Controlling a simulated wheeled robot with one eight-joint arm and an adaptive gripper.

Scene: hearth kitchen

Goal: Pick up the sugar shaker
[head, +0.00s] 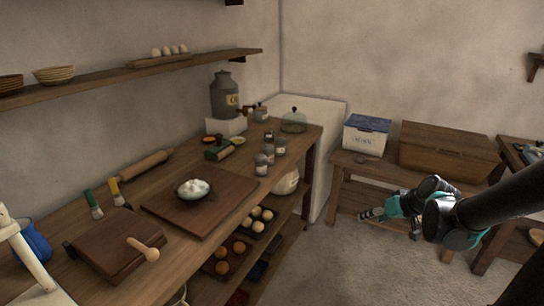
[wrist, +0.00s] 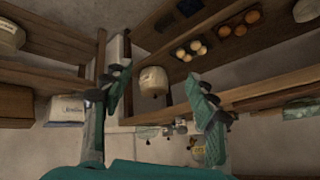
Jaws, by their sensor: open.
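Several small glass jars with grey lids stand near the right end of the wooden counter (head: 228,165). They include a front jar (head: 261,165), one just behind it (head: 268,151) and one to the right (head: 280,146). I cannot tell which is the sugar shaker. Small jars also show at the bottom middle of the wrist view (wrist: 180,127), partly hidden. My gripper (head: 392,222) is open and empty, in the air to the right of the counter, well apart from the jars. Its two spread fingers show in the wrist view (wrist: 158,85).
A cutting board (head: 165,205) with a white bowl (head: 194,189) lies on the counter. A green glass dome (head: 294,121) and a large grey can (head: 224,96) stand behind the jars. A lower shelf holds trays and a pale crock (head: 286,182). Floor is clear between counter and bench (head: 400,180).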

